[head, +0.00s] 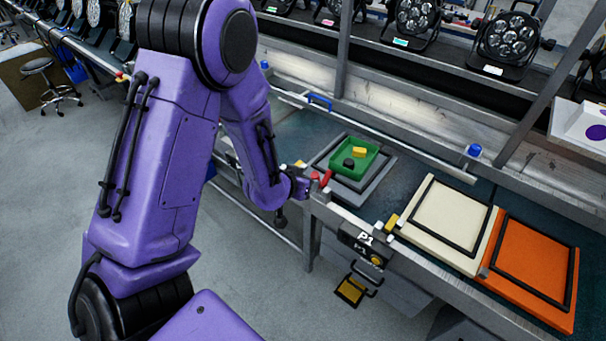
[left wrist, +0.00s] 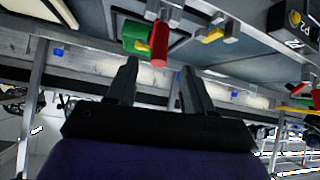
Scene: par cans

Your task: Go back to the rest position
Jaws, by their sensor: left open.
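My left arm comes down from the top left in the head view, and its wrist end is by the bench's front edge, near a red cylinder (head: 326,178). The left gripper (left wrist: 157,66) shows in the left wrist view with its two dark fingers apart and nothing held between them. The red cylinder also shows there (left wrist: 160,42), beyond the fingertips. I cannot tell whether the fingers touch anything. In the head view the fingers are hard to make out. My right gripper is in neither view.
A green tray (head: 371,164) holding a yellow and a black piece sits on a grey base on the bench. A cream pad (head: 427,250) and an orange pad (head: 570,310) lie to the right. Several stage lights (head: 505,43) stand behind. Open floor (head: 250,270) lies in front.

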